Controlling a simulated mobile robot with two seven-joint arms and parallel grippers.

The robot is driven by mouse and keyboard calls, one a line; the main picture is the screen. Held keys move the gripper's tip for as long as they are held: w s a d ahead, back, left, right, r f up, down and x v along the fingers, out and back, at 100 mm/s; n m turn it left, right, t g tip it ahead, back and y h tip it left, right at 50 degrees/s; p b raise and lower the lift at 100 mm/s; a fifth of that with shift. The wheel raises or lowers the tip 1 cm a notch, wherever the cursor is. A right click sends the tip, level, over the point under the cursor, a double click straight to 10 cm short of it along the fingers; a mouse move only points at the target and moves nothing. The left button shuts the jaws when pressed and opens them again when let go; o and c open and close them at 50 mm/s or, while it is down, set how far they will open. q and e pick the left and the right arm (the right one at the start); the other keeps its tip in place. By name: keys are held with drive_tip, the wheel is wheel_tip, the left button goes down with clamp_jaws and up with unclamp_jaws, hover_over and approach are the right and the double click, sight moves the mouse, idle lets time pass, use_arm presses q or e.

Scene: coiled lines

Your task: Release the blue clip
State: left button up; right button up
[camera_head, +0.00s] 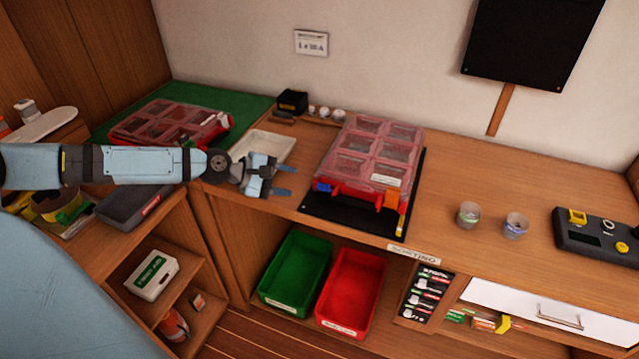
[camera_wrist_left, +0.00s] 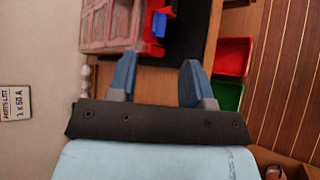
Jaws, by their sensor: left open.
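The blue clip (camera_head: 323,187) is on the front left of a red case with a clear compartmented lid (camera_head: 367,152). The lid is down. I cannot tell whether the clip is fastened. An orange clip (camera_head: 390,200) is on the same front side, farther right. My left gripper (camera_head: 284,180) is open and empty, to the left of the case and apart from the clip. In the left wrist view the blue clip (camera_wrist_left: 159,24) shows ahead of the open fingers (camera_wrist_left: 158,76). My right gripper is not in view.
The case stands on a black mat (camera_head: 345,217). A white tray (camera_head: 270,146) lies behind my left gripper, and a second red case (camera_head: 172,122) on green at the back left. Two cups (camera_head: 468,215) stand to the right. Green (camera_head: 296,272) and red (camera_head: 351,291) bins sit below the counter.

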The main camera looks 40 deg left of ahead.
sight(326, 188)
use_arm(q)
drive_tip(key=p+x, duration=0.2)
drive_tip(key=x, duration=0.7)
drive_tip(key=shift+w+d+f+p, duration=0.1)
drive_tip(key=shift+w+d+p, duration=0.05)
drive_tip(key=shift+p, duration=0.25)
clamp_jaws()
drive_tip(key=b, duration=0.1)
drive_tip(key=f+t+b, duration=0.1)
drive_tip(key=b, duration=0.1)
drive_tip(key=shift+s+f+m, duration=0.2)
drive_tip(key=shift+s+m, duration=0.15)
drive_tip(key=shift+m, duration=0.05)
drive_tip(key=shift+r+t+b, duration=0.1)
drive_tip(key=shift+t+b, duration=0.2)
drive_tip(key=shift+b, duration=0.15)
drive_tip(key=shift+r, duration=0.2)
